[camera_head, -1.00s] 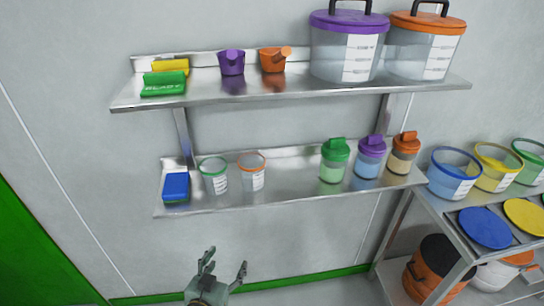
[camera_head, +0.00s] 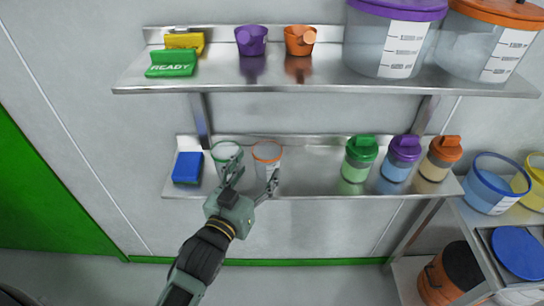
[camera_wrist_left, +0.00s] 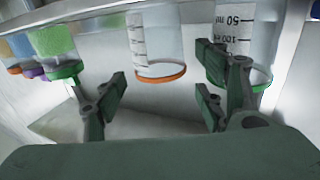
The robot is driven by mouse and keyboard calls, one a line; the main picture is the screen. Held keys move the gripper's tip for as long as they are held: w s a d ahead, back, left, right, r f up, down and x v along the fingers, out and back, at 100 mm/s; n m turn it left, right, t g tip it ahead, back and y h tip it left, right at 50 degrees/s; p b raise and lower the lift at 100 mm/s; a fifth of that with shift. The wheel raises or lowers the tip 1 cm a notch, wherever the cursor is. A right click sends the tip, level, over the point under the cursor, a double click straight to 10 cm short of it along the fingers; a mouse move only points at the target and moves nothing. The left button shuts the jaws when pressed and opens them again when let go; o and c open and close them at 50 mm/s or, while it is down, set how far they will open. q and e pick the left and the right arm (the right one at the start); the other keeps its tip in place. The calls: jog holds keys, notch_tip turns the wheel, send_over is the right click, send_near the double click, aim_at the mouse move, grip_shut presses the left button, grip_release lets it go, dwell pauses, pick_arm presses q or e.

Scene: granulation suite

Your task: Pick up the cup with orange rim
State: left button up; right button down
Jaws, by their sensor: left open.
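The cup with orange rim (camera_head: 267,158) is a clear beaker on the lower shelf, just right of a clear cup with green rim (camera_head: 226,152). My left gripper (camera_head: 253,180) is open in front of the shelf, with its fingers apart near the two cups. It partly covers both cups in the head view. In the left wrist view, which looks upside down, the orange-rimmed cup (camera_wrist_left: 158,45) stands ahead between the open fingers (camera_wrist_left: 163,92), and the green-rimmed cup (camera_wrist_left: 245,40) is behind the right-hand finger. My right gripper is out of view.
The lower shelf (camera_head: 310,180) also holds a blue block (camera_head: 187,168) at left and green (camera_head: 360,158), purple (camera_head: 402,158) and orange-lidded (camera_head: 440,158) bottles at right. The upper shelf (camera_head: 330,82) hangs above. Shelf room right of the orange-rimmed cup is clear.

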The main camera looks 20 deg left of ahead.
aim_at(261, 163)
pick_arm(q)
jog(key=shift+w+r, duration=0.15)
jog(key=shift+w, duration=0.25)
jog(key=shift+w+d+p, duration=0.2)
jog(key=shift+w+p, duration=0.35)
jog(key=shift+w, duration=0.7)
jog(key=shift+w+d+f+p, duration=0.1)
jog(key=shift+w+f+p, duration=0.1)
jog(key=shift+w, duration=0.45)
jog(key=shift+w+d+f+p, duration=0.1)
jog(key=shift+w+f, duration=0.1)
jog(key=shift+w, duration=0.75)
jog(key=shift+w+f, duration=0.15)
jog(key=c, duration=0.8)
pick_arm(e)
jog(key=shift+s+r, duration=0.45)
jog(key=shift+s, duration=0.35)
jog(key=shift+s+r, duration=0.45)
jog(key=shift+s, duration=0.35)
